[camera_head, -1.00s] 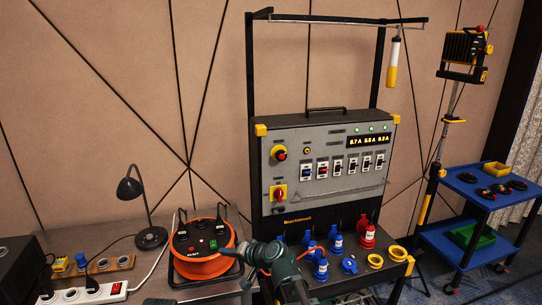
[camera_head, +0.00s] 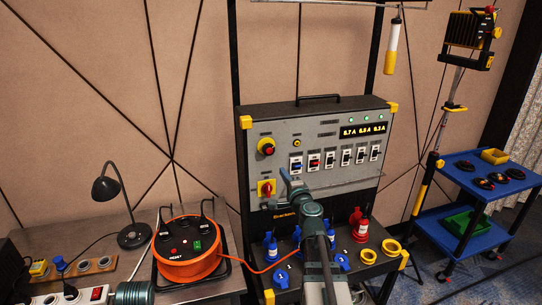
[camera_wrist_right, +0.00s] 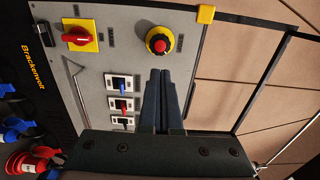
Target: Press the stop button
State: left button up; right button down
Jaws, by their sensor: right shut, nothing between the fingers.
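The stop button (camera_head: 267,146) is a red mushroom knob on a yellow round base at the upper left of the grey control panel's face. It also shows in the right wrist view (camera_wrist_right: 159,45). My right gripper (camera_head: 286,178) is in front of the panel, lower than the button and slightly right of it. In the right wrist view its closed fingers (camera_wrist_right: 162,74) point toward the button, with a visible gap in the picture. It holds nothing. My left gripper is out of view; only a piece of my left arm shows at the bottom left.
A red rotary switch on a yellow plate (camera_head: 266,188) sits below the button. Several breaker switches (camera_head: 346,157) line the panel to the right. Blue and red plugs (camera_head: 361,229) stand on the ledge below. An orange cable reel (camera_head: 185,265) and a black lamp (camera_head: 107,188) are at left.

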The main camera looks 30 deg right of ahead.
aim_at(269, 151)
jog(key=shift+w, duration=0.1)
jog(key=x, duration=1.4)
jog(key=shift+a, duration=0.1)
